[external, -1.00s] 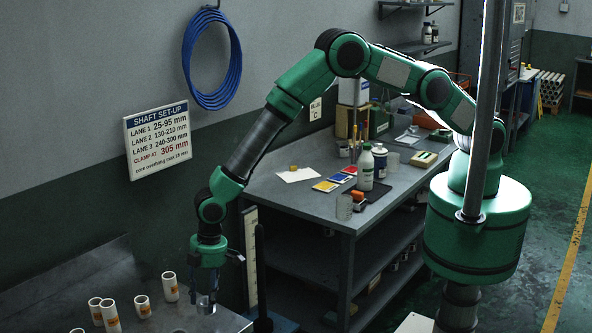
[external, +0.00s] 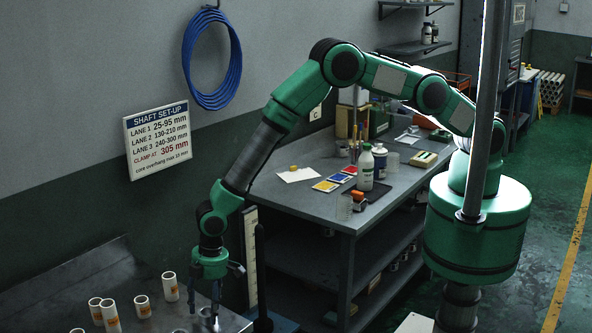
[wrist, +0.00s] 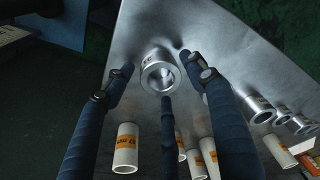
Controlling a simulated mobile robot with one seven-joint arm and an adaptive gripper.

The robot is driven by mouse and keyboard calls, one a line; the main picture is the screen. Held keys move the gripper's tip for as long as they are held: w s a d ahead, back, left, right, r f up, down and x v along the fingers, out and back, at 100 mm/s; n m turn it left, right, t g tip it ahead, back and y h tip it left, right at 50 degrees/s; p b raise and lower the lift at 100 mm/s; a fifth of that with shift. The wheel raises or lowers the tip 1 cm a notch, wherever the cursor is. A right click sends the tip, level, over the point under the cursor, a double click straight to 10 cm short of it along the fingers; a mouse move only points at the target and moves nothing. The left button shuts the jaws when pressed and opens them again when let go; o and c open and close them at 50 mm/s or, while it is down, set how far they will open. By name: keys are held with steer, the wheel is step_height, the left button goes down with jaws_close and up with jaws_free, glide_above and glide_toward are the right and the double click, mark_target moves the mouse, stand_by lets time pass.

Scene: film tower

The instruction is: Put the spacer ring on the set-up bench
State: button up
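A short silvery metal ring (wrist: 160,76), which looks like the spacer ring, is on the bare metal tabletop (wrist: 215,40) in the wrist view. In the external view my gripper (external: 213,314) points down at the right end of the metal table (external: 90,268); the ring is hard to make out there.
Several white tubes with orange labels (external: 142,306) stand left of my gripper. More metal rings (wrist: 259,109) lie at the right in the wrist view. The grey bench holds bottles (external: 365,168), coloured cards (external: 326,186) and boxes. A dark upright post (external: 260,270) stands between table and bench.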

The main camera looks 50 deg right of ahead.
steer(key=shift+r, duration=0.1)
stand_by(0.3)
step_height(320, 180, up, 12)
steer(key=d, duration=0.1)
steer(key=shift+s+d, duration=0.3)
stand_by(0.4)
stand_by(0.6)
stand_by(0.3)
